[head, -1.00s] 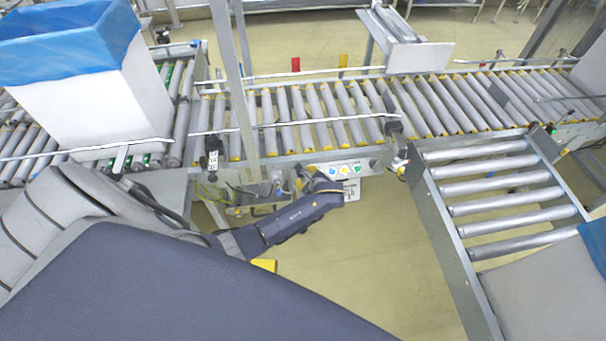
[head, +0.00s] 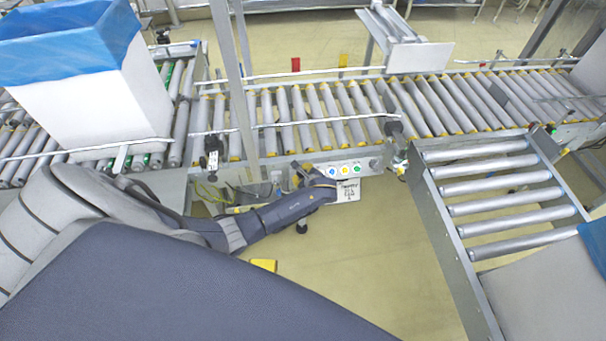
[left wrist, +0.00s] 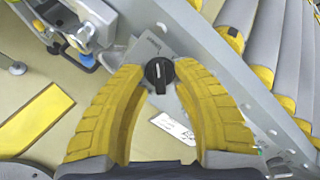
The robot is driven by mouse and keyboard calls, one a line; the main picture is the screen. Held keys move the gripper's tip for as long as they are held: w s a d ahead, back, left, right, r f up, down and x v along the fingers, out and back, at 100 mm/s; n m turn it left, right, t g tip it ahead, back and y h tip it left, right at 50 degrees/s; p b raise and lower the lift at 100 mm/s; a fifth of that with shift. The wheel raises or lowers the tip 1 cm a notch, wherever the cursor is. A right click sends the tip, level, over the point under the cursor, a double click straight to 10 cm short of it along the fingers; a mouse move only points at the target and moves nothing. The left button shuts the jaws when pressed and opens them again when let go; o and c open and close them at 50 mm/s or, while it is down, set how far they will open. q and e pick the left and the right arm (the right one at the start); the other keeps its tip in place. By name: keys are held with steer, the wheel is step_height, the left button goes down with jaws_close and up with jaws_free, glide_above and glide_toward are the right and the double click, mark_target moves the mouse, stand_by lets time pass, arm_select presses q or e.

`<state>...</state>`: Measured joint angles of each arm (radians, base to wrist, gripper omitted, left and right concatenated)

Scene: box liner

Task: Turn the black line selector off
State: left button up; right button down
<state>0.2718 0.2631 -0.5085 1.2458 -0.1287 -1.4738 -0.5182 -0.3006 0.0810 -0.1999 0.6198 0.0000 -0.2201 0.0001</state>
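The black line selector (left wrist: 159,74) is a round knob with a white pointer mark, on a grey plate in the left wrist view. My left gripper (left wrist: 159,90) is open, with one yellow-padded finger on each side of the knob. I cannot tell whether the fingers touch it. In the head view my left gripper (head: 308,178) is at the left end of the button panel (head: 345,170), and I cannot make out the selector there. My right gripper is not in view.
Blue, yellow and green buttons (head: 344,170) sit just right of my left gripper, with a paper label (head: 347,190) below. Roller conveyor (head: 310,115) runs behind the panel. A side roller section (head: 495,190) lies right. A blue-lined box (head: 90,90) stands left.

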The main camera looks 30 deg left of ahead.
arm_select(q)
jaws_close()
steer(key=shift+m, duration=0.3)
steer(key=m+t, duration=0.1)
steer(key=m, duration=0.3)
steer(key=shift+s+a+m, duration=0.1)
steer(key=shift+m, duration=0.2)
steer(key=shift+m+t+h, duration=0.4)
steer(key=shift+m+t, duration=0.1)
steer(key=shift+m, duration=1.6)
steer(key=shift+o, duration=1)
jaws_free()
steer(key=shift+s, duration=0.1)
